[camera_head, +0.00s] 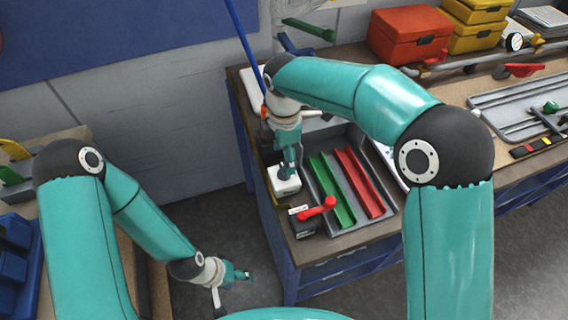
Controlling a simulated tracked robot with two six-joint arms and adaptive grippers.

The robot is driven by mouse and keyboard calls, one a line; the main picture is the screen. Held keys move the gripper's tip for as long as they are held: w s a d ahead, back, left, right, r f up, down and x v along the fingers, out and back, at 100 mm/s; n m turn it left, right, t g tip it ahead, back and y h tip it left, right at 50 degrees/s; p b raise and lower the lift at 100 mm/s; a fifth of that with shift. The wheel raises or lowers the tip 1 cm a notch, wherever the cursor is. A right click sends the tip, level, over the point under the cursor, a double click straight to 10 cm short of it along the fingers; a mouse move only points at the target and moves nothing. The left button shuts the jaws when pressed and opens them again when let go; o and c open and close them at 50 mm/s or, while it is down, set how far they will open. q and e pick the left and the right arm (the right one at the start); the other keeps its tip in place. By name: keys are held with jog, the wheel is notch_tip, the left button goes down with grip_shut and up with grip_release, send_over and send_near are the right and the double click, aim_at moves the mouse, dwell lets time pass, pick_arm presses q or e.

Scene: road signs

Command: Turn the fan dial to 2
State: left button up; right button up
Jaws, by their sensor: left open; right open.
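My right gripper (287,168) points down over a small white box (285,184) at the left front part of the workbench (340,245). Its fingertips are at or just above the box top; I cannot tell whether they touch. The fingers hide part of that top. No fan is clearly recognisable, and I can make out no dial or numbers; a dial may be hidden under the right gripper. My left gripper (243,276) is open and empty, low over the grey floor, left of the workbench and well apart from the white box.
A red-handled lever (318,209) on a dark block stands just in front of the white box. A grey tray with a green channel (331,190) and a red channel (358,182) lies to the right. Red (408,35) and yellow (470,42) cases stand at the back.

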jog(key=shift+f, duration=2.2)
jog(key=c, duration=1.1)
jog(key=shift+c, duration=0.2)
